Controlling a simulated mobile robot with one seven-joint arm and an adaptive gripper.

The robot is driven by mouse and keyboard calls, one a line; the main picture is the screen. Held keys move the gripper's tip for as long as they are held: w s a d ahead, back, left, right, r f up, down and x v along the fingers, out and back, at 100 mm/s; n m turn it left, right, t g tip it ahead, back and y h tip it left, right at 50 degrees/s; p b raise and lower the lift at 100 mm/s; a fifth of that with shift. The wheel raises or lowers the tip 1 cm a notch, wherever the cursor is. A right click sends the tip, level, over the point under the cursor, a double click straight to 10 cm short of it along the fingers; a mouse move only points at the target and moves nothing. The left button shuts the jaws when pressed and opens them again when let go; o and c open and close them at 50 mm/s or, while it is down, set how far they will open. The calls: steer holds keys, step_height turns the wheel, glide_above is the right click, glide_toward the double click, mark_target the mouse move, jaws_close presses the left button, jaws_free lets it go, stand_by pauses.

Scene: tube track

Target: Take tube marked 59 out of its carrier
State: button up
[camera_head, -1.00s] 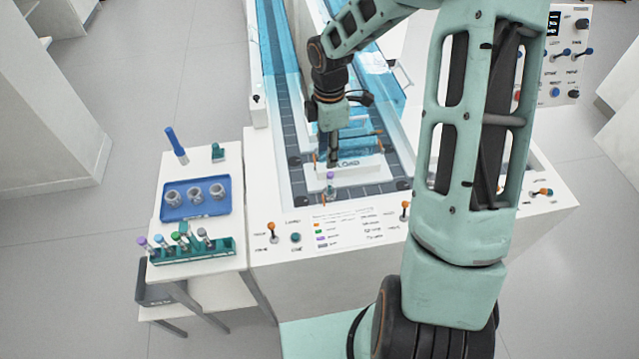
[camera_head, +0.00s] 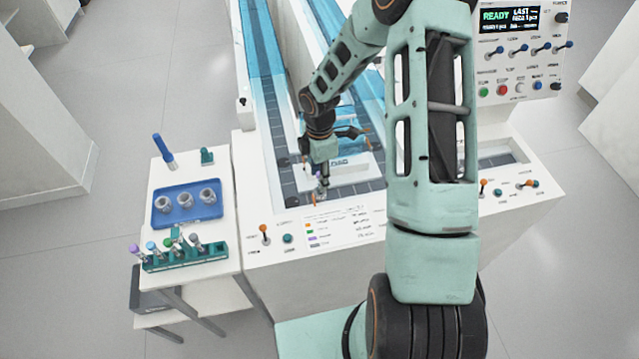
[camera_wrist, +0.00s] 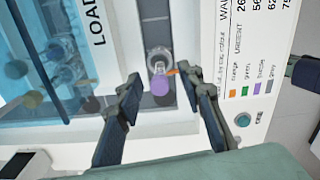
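A tube with a purple cap (camera_wrist: 160,86) stands upright in a clear round carrier (camera_wrist: 159,58) on the dark track. No number on it can be read. My gripper (camera_wrist: 168,92) is open, with one finger on each side of the purple cap and gaps showing between fingers and cap. In the head view the tube (camera_head: 319,186) shows just below my gripper (camera_head: 322,166), partly hidden by it. An orange pointer sticks out beside the carrier in the wrist view.
Other tubes (camera_wrist: 62,50) stand behind the clear blue cover beside the LOAD sign (camera_wrist: 97,24). On the left side table are a green rack (camera_head: 187,258) with several capped tubes and a blue tray (camera_head: 160,208) with three grey cups. A control panel (camera_head: 520,50) reads READY.

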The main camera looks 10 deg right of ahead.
steer(key=c, duration=0.9)
steer(key=shift+c, duration=0.2)
steer(key=shift+r, duration=0.15)
jaws_close()
steer(key=shift+r, duration=0.5)
step_height(320, 180, up, 2)
steer(key=shift+b, duration=0.4)
steer(key=s+a+r, duration=0.4)
steer(key=s+r, duration=0.5)
steer(key=s, duration=0.4)
steer(key=shift+s+r, duration=0.2)
steer(key=shift+r, duration=0.2)
